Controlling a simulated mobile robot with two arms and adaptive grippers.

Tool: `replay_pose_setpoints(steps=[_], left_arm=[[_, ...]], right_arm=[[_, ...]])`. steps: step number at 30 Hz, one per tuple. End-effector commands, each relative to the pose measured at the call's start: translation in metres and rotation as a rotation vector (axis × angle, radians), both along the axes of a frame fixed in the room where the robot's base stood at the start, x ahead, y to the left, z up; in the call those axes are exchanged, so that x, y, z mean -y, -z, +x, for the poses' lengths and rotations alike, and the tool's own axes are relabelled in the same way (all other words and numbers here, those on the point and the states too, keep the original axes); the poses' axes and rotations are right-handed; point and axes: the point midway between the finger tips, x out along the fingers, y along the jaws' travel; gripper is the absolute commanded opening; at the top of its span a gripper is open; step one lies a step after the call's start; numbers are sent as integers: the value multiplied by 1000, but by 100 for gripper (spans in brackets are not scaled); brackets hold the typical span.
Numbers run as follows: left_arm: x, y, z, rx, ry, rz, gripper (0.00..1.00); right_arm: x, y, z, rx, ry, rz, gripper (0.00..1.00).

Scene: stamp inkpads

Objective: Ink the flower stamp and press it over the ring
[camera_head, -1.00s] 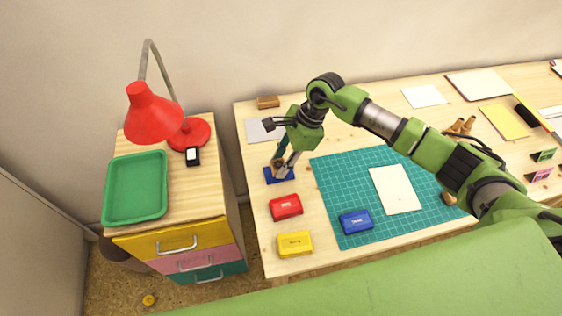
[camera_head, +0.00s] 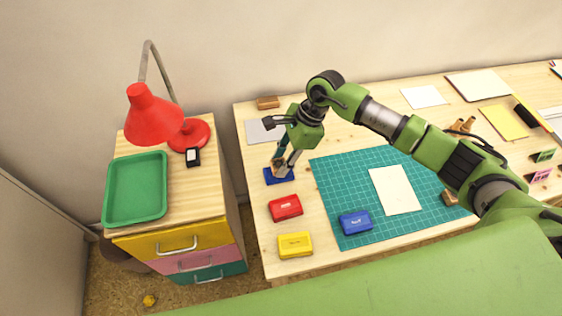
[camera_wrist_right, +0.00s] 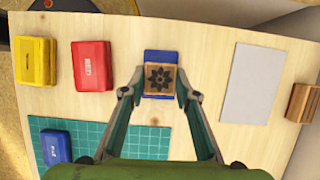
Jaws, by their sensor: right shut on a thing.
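The flower stamp (camera_wrist_right: 160,79) is a wooden block with a dark flower on its top face, seen in the right wrist view. My right gripper (camera_wrist_right: 156,92) is shut on it, one finger on each side. In the head view the gripper (camera_head: 281,164) points down with the stamp at its tips. The stamp is over a flat blue inkpad (camera_head: 289,178), which also shows around it in the wrist view (camera_wrist_right: 159,56). I cannot tell whether they touch. A white sheet (camera_head: 395,190) lies on the green cutting mat (camera_head: 345,178); no ring can be made out. My left gripper is out of view.
Red (camera_head: 285,207), yellow (camera_head: 295,245) and blue (camera_head: 356,222) boxes stand nearby, the blue one on the mat. A grey sheet (camera_wrist_right: 243,83) and a wooden block (camera_wrist_right: 302,102) lie on the pad's other side. A drawer unit with a green tray (camera_head: 112,190) and red lamp (camera_head: 150,115) stands left.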

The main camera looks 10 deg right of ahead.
Motion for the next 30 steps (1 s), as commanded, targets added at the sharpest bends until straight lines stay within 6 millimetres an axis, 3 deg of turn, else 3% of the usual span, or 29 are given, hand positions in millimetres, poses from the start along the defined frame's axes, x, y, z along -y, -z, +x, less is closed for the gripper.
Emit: replay_pose_setpoints(steps=[13, 30], left_arm=[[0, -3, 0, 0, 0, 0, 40], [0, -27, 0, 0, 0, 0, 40]], right_arm=[[0, -7, 1, 3, 0, 1, 13], [0, -53, 1, 4, 0, 2, 13]])
